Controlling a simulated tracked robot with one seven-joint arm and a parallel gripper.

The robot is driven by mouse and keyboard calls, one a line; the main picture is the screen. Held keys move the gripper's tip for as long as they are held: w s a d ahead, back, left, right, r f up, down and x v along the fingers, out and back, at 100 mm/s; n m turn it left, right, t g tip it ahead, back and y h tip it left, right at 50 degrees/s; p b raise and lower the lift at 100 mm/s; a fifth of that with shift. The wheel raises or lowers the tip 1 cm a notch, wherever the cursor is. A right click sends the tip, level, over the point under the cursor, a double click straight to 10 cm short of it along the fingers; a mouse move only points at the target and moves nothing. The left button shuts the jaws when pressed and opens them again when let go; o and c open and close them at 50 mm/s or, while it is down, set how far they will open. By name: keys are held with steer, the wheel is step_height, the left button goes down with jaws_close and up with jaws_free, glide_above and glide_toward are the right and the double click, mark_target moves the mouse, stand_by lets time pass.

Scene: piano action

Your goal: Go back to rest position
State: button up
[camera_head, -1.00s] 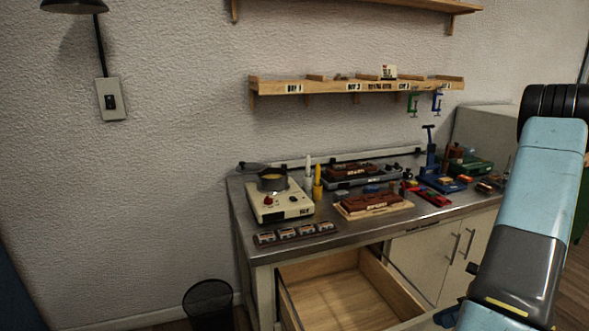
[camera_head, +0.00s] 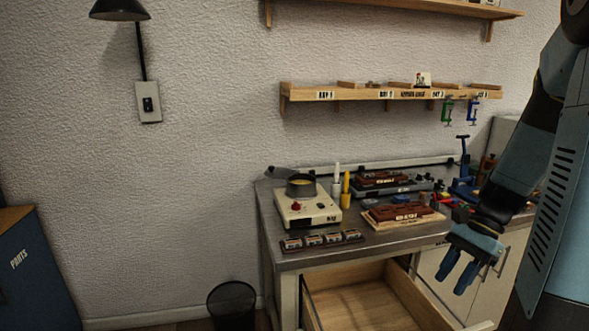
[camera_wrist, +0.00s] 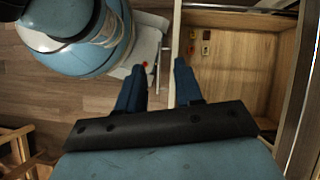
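My gripper (camera_head: 459,272) hangs in front of the workbench (camera_head: 300,262) at the right of the head view, fingers pointing down. Its two blue fingers are apart with nothing between them. In the wrist view my gripper (camera_wrist: 158,80) also shows spread, empty fingers. The open wooden drawer (camera_head: 365,305) lies left of and below the gripper.
A hot plate with a pot (camera_head: 305,205), wooden blocks (camera_head: 403,213) and a row of small labelled parts (camera_head: 320,240) stand on the bench. A black waste basket (camera_head: 232,305) is on the floor. A blue parts cabinet (camera_head: 35,270) stands at left. A shelf (camera_head: 390,92) hangs above.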

steer(key=s+a+r+n+t+h, duration=0.2)
steer(key=s+a+r+n+t, duration=0.1)
steer(key=r, duration=0.5)
steer(key=s+a+r+n+t+h, duration=0.3)
steer(key=a+r+n+t, duration=0.2)
steer(key=r+n, duration=0.3)
steer(key=shift+a+n+h, duration=0.3)
steer(key=shift+a+n, duration=0.55)
steer(key=shift+n, duration=0.05)
steer(key=shift+d, duration=0.1)
